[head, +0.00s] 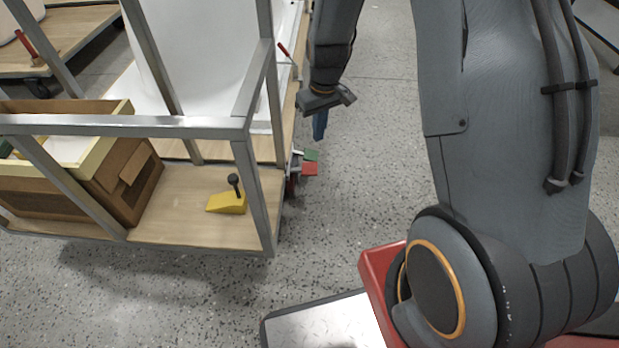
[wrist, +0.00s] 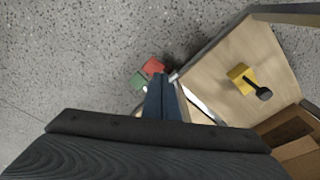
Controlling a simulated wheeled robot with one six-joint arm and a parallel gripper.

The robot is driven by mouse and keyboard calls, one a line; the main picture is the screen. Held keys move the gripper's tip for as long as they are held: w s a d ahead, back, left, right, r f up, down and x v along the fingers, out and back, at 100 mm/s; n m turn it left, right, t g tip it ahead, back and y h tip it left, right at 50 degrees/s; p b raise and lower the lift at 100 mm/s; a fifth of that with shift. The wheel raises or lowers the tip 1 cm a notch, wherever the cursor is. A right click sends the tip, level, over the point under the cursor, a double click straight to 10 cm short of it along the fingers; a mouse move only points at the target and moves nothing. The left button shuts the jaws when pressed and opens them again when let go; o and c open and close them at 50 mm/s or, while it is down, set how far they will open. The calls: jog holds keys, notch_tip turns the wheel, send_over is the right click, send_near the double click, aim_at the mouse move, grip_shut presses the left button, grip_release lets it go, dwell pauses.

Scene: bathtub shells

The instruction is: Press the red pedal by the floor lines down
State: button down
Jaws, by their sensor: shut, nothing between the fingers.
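The red pedal (head: 309,169) sticks out low at the right end of the wooden cart, next to a green pedal (head: 311,155). In the wrist view the red pedal (wrist: 153,66) and the green pedal (wrist: 139,80) lie just past my fingertips, partly beside them. My gripper (head: 320,125) is shut and empty, its blue fingers pointing down beside the cart. In the wrist view my gripper (wrist: 160,82) covers part of the cart's edge. I cannot tell the height gap to the pedals; no contact shows.
The cart's wooden deck (head: 190,215) carries a yellow wedge (head: 228,203) with a black knob and a brown box (head: 125,180). Its grey metal frame (head: 120,126) rises near the pedals. Speckled floor (head: 370,190) is clear to the right.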

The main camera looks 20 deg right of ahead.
jog(key=w+f+b, duration=0.2)
jog(key=f+b, duration=0.1)
jog(key=f, duration=0.3)
jog(key=w+f+b, duration=0.3)
jog(key=f, duration=0.4)
jog(key=shift+w+f+n, duration=0.3)
jog(key=shift+w+n, duration=0.05)
jog(key=shift+n, duration=0.05)
jog(key=shift+d, duration=0.1)
